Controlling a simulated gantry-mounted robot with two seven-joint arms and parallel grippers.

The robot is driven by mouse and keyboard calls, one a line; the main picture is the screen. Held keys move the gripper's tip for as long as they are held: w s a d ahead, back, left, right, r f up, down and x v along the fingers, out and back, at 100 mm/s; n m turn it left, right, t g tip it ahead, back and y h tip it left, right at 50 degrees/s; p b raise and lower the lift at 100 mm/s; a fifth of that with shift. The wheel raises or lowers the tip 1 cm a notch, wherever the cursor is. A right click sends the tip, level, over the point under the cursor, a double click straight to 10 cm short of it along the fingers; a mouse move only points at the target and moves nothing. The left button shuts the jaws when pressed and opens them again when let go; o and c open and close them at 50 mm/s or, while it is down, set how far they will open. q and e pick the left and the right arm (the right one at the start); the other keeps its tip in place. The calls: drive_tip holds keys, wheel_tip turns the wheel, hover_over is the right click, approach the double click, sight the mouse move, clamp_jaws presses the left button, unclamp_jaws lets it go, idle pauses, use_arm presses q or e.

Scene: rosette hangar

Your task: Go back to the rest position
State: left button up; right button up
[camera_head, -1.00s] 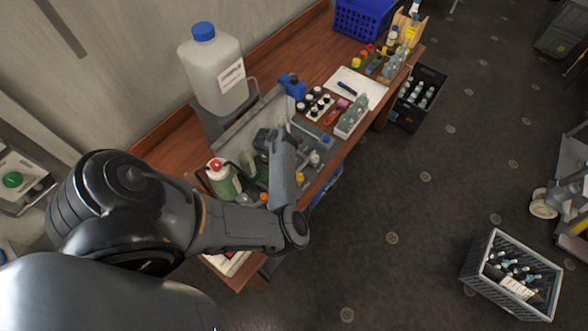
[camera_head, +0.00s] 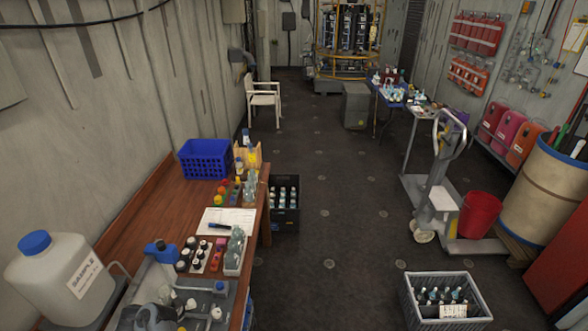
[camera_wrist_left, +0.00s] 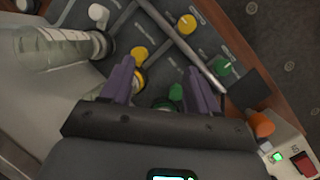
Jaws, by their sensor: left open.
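In the left wrist view my left gripper (camera_wrist_left: 160,82) is open, with two purple fingers spread apart above a grey surface. Caps show between and beyond the fingers, including a green one (camera_wrist_left: 176,92) and a yellow one (camera_wrist_left: 139,53). I see nothing held, and I cannot tell whether a finger touches anything. A clear bottle (camera_wrist_left: 55,48) lies to the left of the fingers. In the head view I cannot clearly make out my left gripper near the bottom edge. My right gripper shows in neither view.
A wooden bench (camera_head: 150,215) along the left wall carries a large sample jug (camera_head: 60,280), a blue basket (camera_head: 204,158) and small bottles. A black crate (camera_head: 285,222) and a grey crate (camera_head: 442,300) stand on the floor. The aisle floor (camera_head: 320,180) is mostly clear.

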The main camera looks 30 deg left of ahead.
use_arm(q)
drive_tip(key=a+r+m+y, duration=0.2)
drive_tip(key=a+r+m, duration=0.2)
drive_tip(key=r+m, duration=0.25)
drive_tip(key=w+d+r+m+y+p, duration=0.1)
drive_tip(key=w+d+r+m, duration=0.1)
drive_tip(key=d+r+m, duration=0.45)
drive_tip(key=s+d+m+h, duration=0.1)
drive_tip(key=s+d+m, duration=0.2)
drive_tip(key=d+m, duration=0.3)
drive_tip(key=s+d+r+m+h, duration=0.1)
drive_tip(key=s+d+m, duration=0.2)
drive_tip(key=d, duration=1)
drive_tip(key=s+d+r+m+h, duration=0.1)
drive_tip(key=s+d+m, duration=0.2)
drive_tip(key=d+m, duration=0.7)
drive_tip(key=shift+s+p, duration=0.35)
drive_tip(key=shift+p, duration=0.05)
drive_tip(key=shift+r, duration=0.1)
drive_tip(key=shift+a, duration=0.1)
